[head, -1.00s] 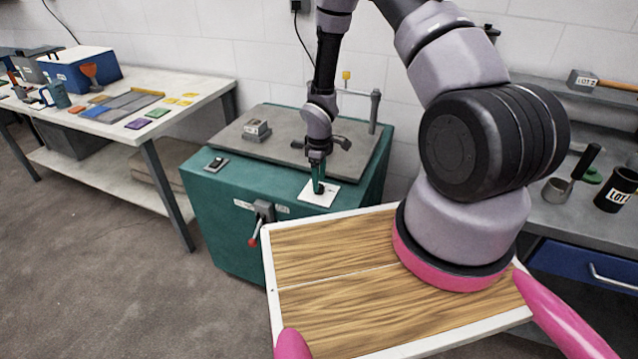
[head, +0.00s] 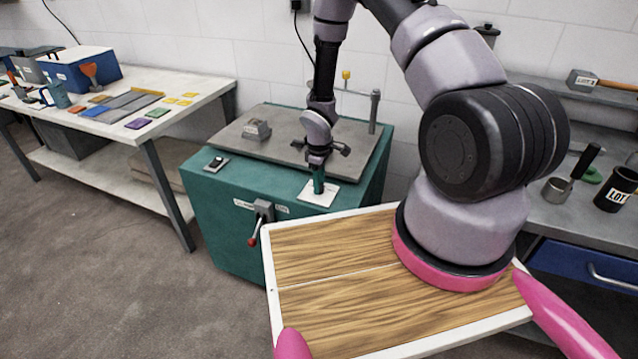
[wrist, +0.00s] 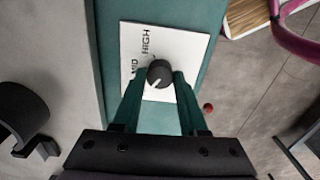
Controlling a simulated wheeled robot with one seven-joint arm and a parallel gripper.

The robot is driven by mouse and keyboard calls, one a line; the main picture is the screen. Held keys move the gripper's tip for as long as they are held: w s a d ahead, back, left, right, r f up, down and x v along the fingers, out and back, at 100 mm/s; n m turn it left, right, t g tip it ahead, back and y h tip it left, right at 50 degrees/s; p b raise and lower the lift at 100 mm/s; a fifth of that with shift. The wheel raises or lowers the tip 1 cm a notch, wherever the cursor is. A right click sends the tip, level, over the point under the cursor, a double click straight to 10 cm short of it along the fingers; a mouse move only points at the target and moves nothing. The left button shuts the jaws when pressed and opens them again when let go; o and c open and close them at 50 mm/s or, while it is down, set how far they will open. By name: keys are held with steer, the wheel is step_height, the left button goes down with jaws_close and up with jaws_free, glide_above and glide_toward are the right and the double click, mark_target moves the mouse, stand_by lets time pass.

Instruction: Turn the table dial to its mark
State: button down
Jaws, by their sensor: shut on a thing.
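The table dial (wrist: 160,73) is a small dark round knob on a white plate (wrist: 190,40) in the wrist view. The plate carries the word HIGH and a partly covered word ending in ID. A pale pointer line on the knob faces the lower left in that view, towards my left finger. My gripper (wrist: 162,77) is shut on the dial, with one teal finger on each side. In the head view my gripper (head: 318,187) points down at the white plate (head: 328,196) on the teal cabinet, and hides the knob.
The teal cabinet (head: 222,190) has a grey top plate (head: 285,122) with a small grey block (head: 256,129), a rocker switch (head: 216,164) and a red-tipped lever (head: 254,238). A worktable (head: 200,98) stands left, a grey counter (head: 545,205) right. My wooden-topped base is in front.

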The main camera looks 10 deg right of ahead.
steer(key=m, duration=0.5)
steer(key=shift+m, duration=0.4)
steer(key=m, duration=0.5)
steer(key=shift+m, duration=0.3)
stand_by(0.3)
steer(key=shift+c, duration=2.2)
jaws_free()
step_height(320, 180, up, 11)
